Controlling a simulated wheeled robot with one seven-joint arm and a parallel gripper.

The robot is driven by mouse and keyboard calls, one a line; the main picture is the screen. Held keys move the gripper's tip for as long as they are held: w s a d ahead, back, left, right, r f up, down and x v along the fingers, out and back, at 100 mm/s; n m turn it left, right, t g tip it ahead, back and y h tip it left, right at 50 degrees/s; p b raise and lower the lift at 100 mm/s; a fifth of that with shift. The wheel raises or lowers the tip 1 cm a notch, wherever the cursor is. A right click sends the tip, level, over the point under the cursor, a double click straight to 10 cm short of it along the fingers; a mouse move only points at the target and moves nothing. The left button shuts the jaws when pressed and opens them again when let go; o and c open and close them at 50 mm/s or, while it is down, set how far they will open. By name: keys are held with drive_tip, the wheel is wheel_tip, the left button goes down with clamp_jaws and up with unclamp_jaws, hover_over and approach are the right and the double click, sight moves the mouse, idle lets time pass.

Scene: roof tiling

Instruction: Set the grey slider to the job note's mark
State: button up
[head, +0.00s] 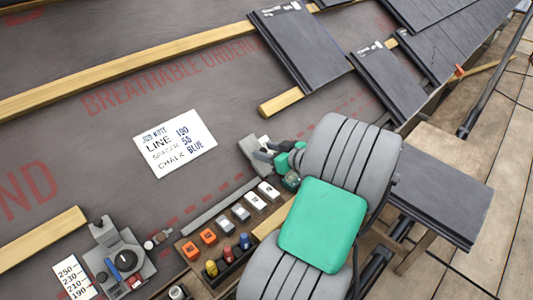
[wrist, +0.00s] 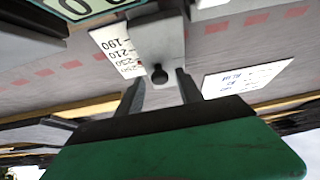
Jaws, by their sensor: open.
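The job note (head: 175,143) lies flat left of my gripper and appears to read LINE 190, a spacer number that looks like 53, and CHALK BLUE. It also shows in the wrist view (wrist: 240,80). A grey block with a black knob (wrist: 159,74), which looks like the slider, is in front of my gripper (wrist: 160,80). My gripper is open, with a finger on either side of the knob and gaps between. A number scale (wrist: 118,50) marked 190 to 250 is beside the block. I cannot tell which mark the slider is at. My arm hides part of this area in the head view.
A tool tray (head: 232,235) with coloured pieces stands below my gripper. A grey dial device (head: 118,262) and another number card (head: 75,278) are at lower left. Wood battens (head: 130,72) and slate tiles (head: 300,45) lie above. The roof membrane left of the note is clear.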

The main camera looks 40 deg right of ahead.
clamp_jaws()
idle(0.4)
idle(1.0)
